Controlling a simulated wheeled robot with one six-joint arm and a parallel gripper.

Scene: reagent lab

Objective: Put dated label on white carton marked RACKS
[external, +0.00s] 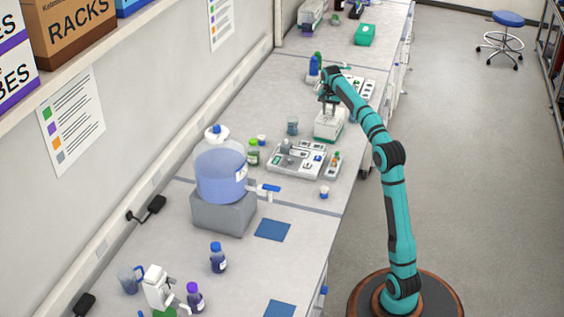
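My gripper (329,103) points down over the far part of the bench, just above a small white box with a green base (329,127). At this size I cannot tell whether its fingers are open or shut, or whether they touch the box or hold anything. A carton marked RACKS (80,32) stands on the wall shelf at the upper left; it looks brown, not white. I cannot make out a dated label. I cannot read any marking on the white box under my gripper.
A grey tray (283,160) of small parts lies nearer on the bench. A big blue-tinted carboy (220,178) sits on a grey block. Blue mats (272,230) and bottles (218,258) are in front. A green box (365,34) stands farther back.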

